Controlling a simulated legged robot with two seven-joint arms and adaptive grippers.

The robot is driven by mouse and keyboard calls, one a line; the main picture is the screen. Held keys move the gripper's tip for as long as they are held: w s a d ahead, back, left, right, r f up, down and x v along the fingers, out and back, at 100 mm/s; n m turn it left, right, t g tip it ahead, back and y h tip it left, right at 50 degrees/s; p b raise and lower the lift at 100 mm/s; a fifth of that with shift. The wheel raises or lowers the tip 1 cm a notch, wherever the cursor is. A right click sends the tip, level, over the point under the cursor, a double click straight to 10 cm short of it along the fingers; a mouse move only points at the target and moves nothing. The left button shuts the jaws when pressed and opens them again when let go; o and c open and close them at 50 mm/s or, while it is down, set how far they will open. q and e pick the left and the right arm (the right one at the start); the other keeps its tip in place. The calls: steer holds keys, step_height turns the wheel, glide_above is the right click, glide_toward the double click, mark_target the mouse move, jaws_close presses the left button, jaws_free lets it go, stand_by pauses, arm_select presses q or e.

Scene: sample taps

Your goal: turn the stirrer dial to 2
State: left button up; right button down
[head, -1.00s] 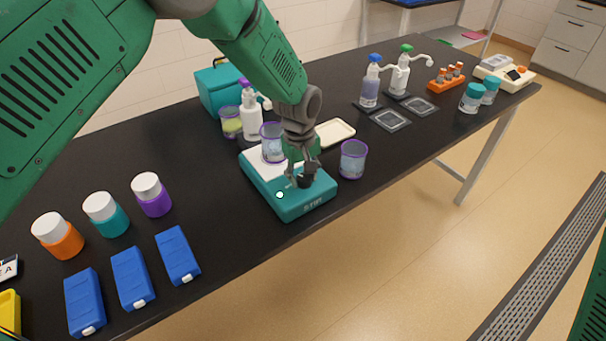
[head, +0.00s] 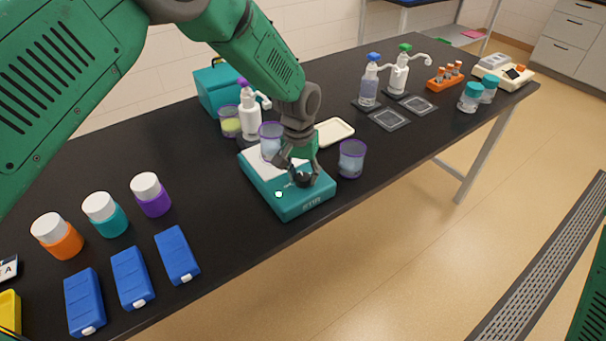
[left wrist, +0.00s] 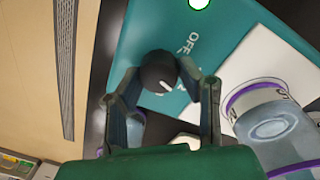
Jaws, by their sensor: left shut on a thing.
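The teal stirrer (head: 285,202) with a white top plate stands near the table's front edge. Its black dial (left wrist: 158,70) has a white pointer line and sits next to an OFF mark in the left wrist view. The pointer slants toward the lower right of that view, away from OFF; I cannot read which number it meets. My left gripper (head: 298,178) reaches down over the dial. Its two fingers, also in the left wrist view (left wrist: 163,84), are shut on the dial's sides. My right gripper is not in view.
A purple-rimmed beaker (head: 270,142) stands on the stirrer's plate, close behind my left gripper. Another purple-rimmed cup (head: 351,160) stands just right of the stirrer. A cream tray (head: 335,132) lies behind. Blue boxes (head: 178,256) and capped jars (head: 151,195) are at the left.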

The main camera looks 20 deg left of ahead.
mark_target(301, 174)
arm_select(q)
steer(key=shift+m, duration=0.3)
steer(key=o, duration=1.1)
steer(key=shift+o, duration=0.2)
steer(key=shift+r, duration=0.15)
step_height(301, 174, up, 12)
steer(key=shift+a+f, duration=0.2)
steer(key=shift+a, duration=0.1)
steer(key=shift+w, duration=0.1)
